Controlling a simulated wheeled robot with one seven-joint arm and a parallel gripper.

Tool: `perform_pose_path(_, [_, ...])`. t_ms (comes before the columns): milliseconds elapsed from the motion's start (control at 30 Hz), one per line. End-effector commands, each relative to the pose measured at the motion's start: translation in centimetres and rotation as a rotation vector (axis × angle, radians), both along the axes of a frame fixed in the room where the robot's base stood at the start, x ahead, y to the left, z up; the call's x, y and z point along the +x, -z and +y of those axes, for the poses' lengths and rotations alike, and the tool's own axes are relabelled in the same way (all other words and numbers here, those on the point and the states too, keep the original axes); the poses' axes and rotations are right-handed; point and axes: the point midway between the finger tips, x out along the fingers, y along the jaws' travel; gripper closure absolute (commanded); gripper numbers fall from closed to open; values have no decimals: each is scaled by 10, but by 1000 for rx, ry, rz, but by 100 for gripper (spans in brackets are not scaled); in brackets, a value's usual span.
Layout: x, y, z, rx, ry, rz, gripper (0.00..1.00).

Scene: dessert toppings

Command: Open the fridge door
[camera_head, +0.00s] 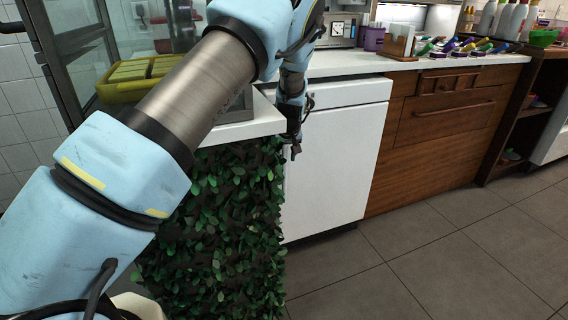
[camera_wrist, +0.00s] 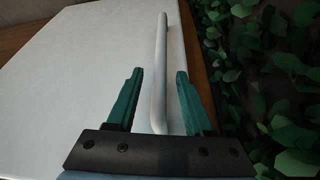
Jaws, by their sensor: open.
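The white fridge door (camera_head: 335,170) is under the counter, beside the wooden drawers, and looks shut. It fills the left and middle of the wrist view (camera_wrist: 70,85). A pale bar handle (camera_wrist: 159,60) stands near the door's edge beside the leaves. My gripper (camera_wrist: 159,72) has its two teal fingers spread, one on each side of the handle in the picture. I cannot tell how deep the handle sits between them, and I see no clear contact. In the head view, my gripper (camera_head: 294,148) is at the door's left edge, and my arm hides part of the area.
A leafy green panel (camera_head: 225,230) stands close to the left of the door. The counter (camera_head: 430,70) above holds a purple cup (camera_head: 374,39) and several colourful items. Wooden drawers (camera_head: 430,130) are at the right. The tiled floor (camera_head: 420,260) before the door is clear.

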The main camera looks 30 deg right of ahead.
Motion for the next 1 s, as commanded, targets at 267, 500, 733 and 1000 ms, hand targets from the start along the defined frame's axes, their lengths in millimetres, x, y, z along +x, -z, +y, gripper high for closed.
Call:
perform_pose_path(267, [12,31,-4,1,-1,1,48])
perform_pose_path(500, [14,35,-4,0,-1,0,48])
perform_pose_path(733, [14,35,-4,0,-1,0,60])
perform_pose_path(1000, [14,34,-4,0,-1,0,91])
